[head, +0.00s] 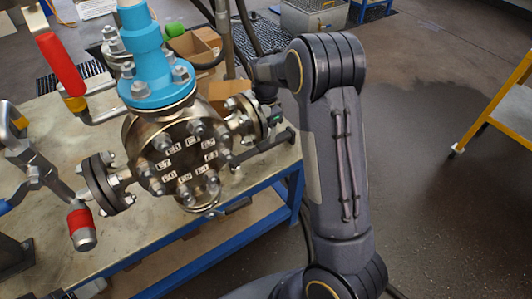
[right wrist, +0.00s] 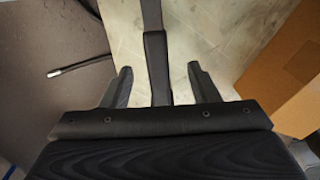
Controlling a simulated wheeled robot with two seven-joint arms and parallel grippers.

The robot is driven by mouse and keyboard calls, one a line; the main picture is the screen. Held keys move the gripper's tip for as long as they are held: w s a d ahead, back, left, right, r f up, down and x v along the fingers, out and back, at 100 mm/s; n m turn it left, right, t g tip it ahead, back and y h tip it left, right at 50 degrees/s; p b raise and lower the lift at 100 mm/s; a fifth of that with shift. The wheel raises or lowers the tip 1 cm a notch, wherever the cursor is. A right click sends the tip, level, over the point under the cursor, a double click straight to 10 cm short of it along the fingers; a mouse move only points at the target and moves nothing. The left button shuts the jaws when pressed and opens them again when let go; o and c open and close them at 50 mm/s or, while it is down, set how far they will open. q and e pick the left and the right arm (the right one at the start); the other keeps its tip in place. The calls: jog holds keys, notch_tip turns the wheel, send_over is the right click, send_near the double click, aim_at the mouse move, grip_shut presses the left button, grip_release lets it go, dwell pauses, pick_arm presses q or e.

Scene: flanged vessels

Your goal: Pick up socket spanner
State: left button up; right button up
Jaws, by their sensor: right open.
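The socket spanner (right wrist: 155,55) shows in the right wrist view as a dark bar with a thicker grip, running from the top edge down between my fingers. Its far end is out of that view. My right gripper (right wrist: 159,72) is open, with one finger on each side of the bar and a visible gap on both sides. In the head view my right arm reaches over the table's right side, and its fingers are not clearly seen. A dark bar (head: 262,148) near the table edge there may be the spanner.
A flanged vessel (head: 180,165) with a blue neck (head: 145,60) stands on the table (head: 125,250), close to my right arm. A cardboard box (right wrist: 292,70) is right of the gripper in the wrist view. A red-handled lever (head: 60,65) is at left.

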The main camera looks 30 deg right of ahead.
aim_at(267, 143)
jog(key=f, duration=0.4)
jog(key=f+b, duration=0.1)
jog(key=f, duration=0.1)
jog(key=shift+s+d+f, duration=0.2)
jog(key=shift+d+f, duration=0.05)
jog(key=shift+r, duration=0.1)
jog(key=c, duration=1.2)
